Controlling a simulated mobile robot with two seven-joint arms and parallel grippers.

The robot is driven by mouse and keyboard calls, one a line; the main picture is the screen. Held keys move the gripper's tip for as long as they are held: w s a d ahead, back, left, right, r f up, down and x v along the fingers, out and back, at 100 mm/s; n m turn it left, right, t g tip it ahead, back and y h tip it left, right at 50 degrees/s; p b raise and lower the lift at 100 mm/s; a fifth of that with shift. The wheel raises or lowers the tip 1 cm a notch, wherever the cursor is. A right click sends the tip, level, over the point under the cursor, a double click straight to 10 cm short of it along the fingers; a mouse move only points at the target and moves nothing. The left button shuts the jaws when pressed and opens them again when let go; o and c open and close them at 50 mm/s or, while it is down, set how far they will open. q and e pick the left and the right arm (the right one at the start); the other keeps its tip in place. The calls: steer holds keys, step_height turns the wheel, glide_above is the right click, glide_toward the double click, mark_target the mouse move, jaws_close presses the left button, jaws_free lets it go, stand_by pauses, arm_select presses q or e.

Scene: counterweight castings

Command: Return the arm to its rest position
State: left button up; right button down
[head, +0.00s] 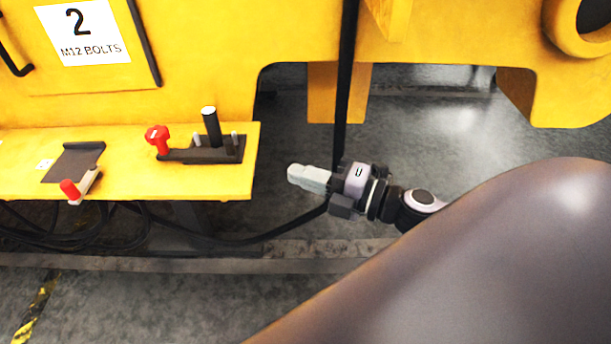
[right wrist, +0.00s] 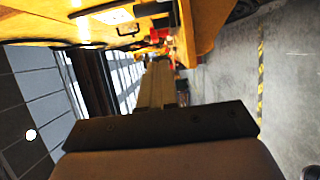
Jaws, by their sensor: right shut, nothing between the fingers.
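My right gripper (head: 300,177) is shut and empty. In the head view it hangs in the air to the right of the yellow shelf's end, with its pale fingers pointing left toward the shelf and a gap between. The right wrist view looks along the closed fingers (right wrist: 158,88), with the yellow machine (right wrist: 200,25) beyond them. My own right arm fills the lower right of the head view. My left gripper is not in the head view.
The yellow shelf (head: 120,185) carries a dark fixture (head: 210,155) with a black post, a red knob (head: 157,140) and a red-tipped lever (head: 70,188). A black cable (head: 345,80) hangs behind my right gripper. Grey floor (head: 430,120) is open to the right.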

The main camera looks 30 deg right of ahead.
steer(key=shift+s+d, duration=0.1)
steer(key=shift+s, duration=0.05)
steer(key=s+a+f+m+g+h+p, duration=0.2)
steer(key=s+f+m, duration=0.3)
steer(key=f+m, duration=0.4)
steer(key=s+a+f+m+g+h+p, duration=0.2)
steer(key=s+f+m+h, duration=0.3)
steer(key=f+m, duration=0.5)
steer(key=s+m, duration=0.1)
steer(key=m, duration=0.1)
steer(key=shift+a+m+g, duration=0.15)
steer(key=shift+m+g, duration=0.25)
steer(key=shift+r, duration=0.1)
